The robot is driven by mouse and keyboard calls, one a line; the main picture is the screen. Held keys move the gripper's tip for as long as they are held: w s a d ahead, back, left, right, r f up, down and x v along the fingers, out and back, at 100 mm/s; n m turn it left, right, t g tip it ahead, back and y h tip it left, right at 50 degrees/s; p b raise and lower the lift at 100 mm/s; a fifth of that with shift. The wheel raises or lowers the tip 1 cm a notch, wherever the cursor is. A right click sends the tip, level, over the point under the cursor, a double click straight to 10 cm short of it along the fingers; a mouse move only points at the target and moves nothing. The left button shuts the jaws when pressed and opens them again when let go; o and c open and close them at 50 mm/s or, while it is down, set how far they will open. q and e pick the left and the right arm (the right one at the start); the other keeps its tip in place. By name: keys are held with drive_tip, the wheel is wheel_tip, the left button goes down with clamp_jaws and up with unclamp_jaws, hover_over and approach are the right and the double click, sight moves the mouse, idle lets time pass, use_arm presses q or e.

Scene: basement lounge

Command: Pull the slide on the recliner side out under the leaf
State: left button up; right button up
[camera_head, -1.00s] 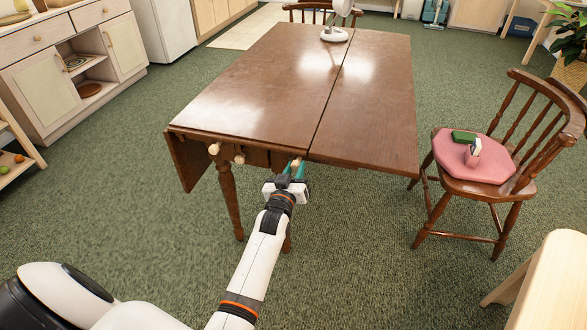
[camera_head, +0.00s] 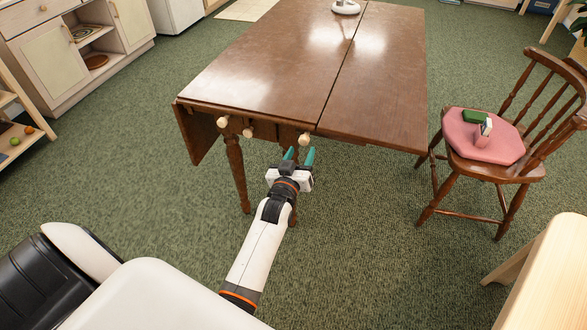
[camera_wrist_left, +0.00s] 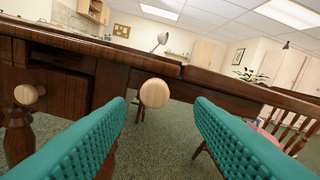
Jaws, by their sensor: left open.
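The brown drop-leaf table (camera_head: 270,75) stands ahead. Its right leaf (camera_head: 380,100) lies level with the top, and its left leaf (camera_head: 195,135) hangs down. A round pale knob (camera_head: 304,139) sits under the near edge close to the leaf seam; it also shows in the left wrist view (camera_wrist_left: 154,93). How far its slide is out cannot be told. My left gripper (camera_head: 299,156) is open and empty, just in front of and below that knob. In the left wrist view the knob appears between the teal fingers, apart from them. My right gripper is out of view.
Two more pale knobs (camera_head: 222,122) (camera_head: 247,132) sit at the table's left end. A wooden chair (camera_head: 500,180) with a pink cushion, a green item and a small pink-and-white item stands right. A pale wooden piece (camera_head: 550,270) is at lower right. No recliner is recognisable.

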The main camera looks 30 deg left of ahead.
use_arm(q)
drive_tip(key=v, duration=0.7)
drive_tip(key=shift+s+d+p, duration=0.15)
drive_tip(key=shift+s+p, duration=0.2)
drive_tip(key=shift+s, duration=0.05)
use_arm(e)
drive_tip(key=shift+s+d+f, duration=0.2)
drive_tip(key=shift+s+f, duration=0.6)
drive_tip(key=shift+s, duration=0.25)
